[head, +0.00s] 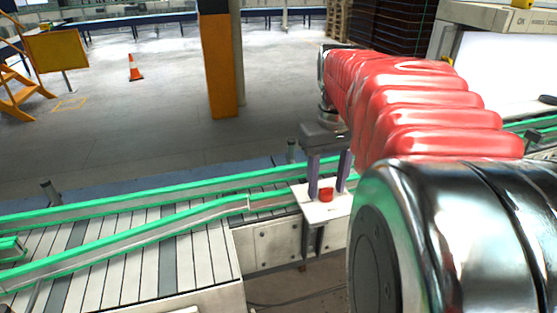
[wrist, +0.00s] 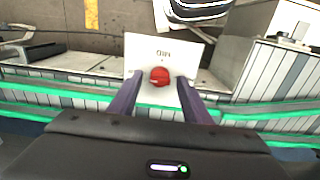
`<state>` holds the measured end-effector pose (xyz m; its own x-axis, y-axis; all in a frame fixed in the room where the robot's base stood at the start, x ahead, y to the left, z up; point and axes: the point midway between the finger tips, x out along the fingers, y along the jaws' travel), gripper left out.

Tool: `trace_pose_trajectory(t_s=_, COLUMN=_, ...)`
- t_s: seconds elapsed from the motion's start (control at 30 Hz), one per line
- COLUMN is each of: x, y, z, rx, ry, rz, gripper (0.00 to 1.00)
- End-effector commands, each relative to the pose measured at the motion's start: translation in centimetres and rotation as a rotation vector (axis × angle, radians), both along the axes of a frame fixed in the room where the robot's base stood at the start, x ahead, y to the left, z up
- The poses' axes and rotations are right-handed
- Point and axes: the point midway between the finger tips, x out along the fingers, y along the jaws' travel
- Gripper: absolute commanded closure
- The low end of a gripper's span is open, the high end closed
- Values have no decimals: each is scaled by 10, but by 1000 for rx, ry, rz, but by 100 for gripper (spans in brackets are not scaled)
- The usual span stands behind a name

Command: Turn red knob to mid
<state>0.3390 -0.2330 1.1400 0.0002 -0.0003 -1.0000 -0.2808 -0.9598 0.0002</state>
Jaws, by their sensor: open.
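The red knob (head: 326,194) sits on a small white panel (head: 316,212) beside the conveyor in the head view. In the wrist view the round red knob (wrist: 160,76) is on the white panel (wrist: 144,46), with a small light mark on its left side. In the wrist view my gripper (wrist: 158,88) is open, with gaps between both fingers and the knob.
A conveyor (head: 120,265) with green rails (head: 90,257) runs along the left and behind the panel. An orange column (head: 217,65), a traffic cone (head: 134,68) and a yellow sign (head: 57,51) stand farther back. Open floor lies beyond the conveyor.

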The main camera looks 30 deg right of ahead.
Motion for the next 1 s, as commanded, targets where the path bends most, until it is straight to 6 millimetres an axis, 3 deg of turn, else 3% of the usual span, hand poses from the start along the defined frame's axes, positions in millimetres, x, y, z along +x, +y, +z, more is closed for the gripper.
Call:
trace_pose_trajectory(t_s=0.23, x=0, y=0, z=-1, rx=0, ry=0, rz=0, gripper=56)
trace_pose_trajectory(t_s=0.8, x=0, y=0, z=0, rx=0, ry=0, rz=-1, gripper=96)
trace_pose_trajectory(t_s=1.0, x=0, y=0, z=0, rx=1, ry=0, rz=-7, gripper=97)
